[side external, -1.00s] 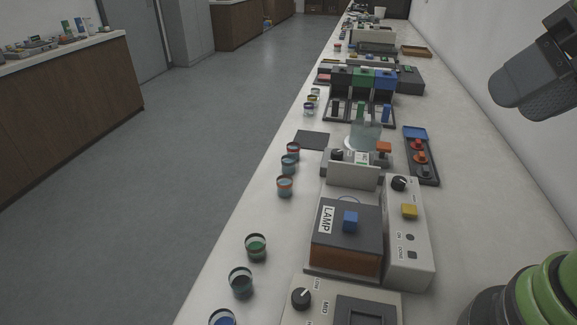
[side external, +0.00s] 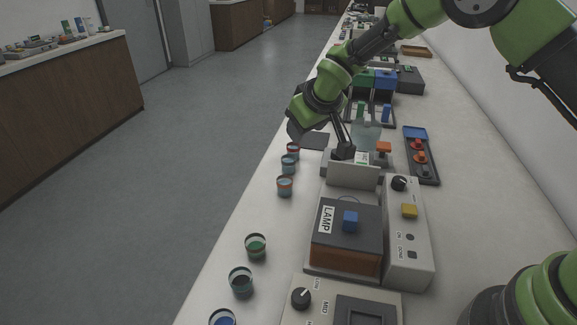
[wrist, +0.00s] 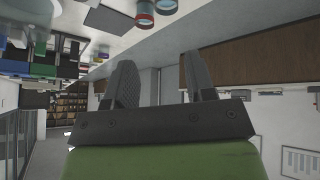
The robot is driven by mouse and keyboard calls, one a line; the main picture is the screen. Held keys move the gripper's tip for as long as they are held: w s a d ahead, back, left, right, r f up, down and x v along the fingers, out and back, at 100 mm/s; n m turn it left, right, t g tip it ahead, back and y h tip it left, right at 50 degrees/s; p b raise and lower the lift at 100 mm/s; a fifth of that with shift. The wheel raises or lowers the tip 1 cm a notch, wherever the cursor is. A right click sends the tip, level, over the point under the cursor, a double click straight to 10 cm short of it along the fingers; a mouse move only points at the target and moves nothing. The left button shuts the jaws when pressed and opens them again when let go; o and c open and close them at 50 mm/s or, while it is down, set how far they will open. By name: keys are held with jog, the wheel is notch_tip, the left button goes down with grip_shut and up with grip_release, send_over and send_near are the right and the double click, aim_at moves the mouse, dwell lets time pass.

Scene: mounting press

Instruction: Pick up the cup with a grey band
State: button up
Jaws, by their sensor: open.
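Several small cups stand along the bench's left edge in the side view. The near ones are a green one (side external: 255,246), a dark one (side external: 241,282) and a blue one (side external: 222,318) cut by the frame. Farther back are a cup with a reddish rim (side external: 284,186), a bluish one (side external: 290,164) and a red-banded one (side external: 293,149). The bands are too small to tell which is grey. My gripper (side external: 318,132) is above the bench near the far cups, its fingers partly unclear. The wrist view shows its fingers (wrist: 159,60) spread and empty, with cups (wrist: 145,17) beyond at the top.
The lamp box (side external: 345,245) and a grey control unit (side external: 408,240) stand right of the cups. A tray with red and orange parts (side external: 421,160) is at the right. The left edge drops to the floor.

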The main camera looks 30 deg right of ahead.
send_over(289, 171)
jog(key=s, duration=0.2)
jog(key=f, duration=0.6)
jog(key=shift+s+d+f, duration=0.1)
jog(key=shift+d+f, duration=0.1)
jog(key=shift+f, duration=0.15)
jog(key=shift+n, duration=0.3)
jog(key=shift+x, duration=2.9)
jog(key=shift+c, duration=0.5)
jog(key=c, duration=0.6)
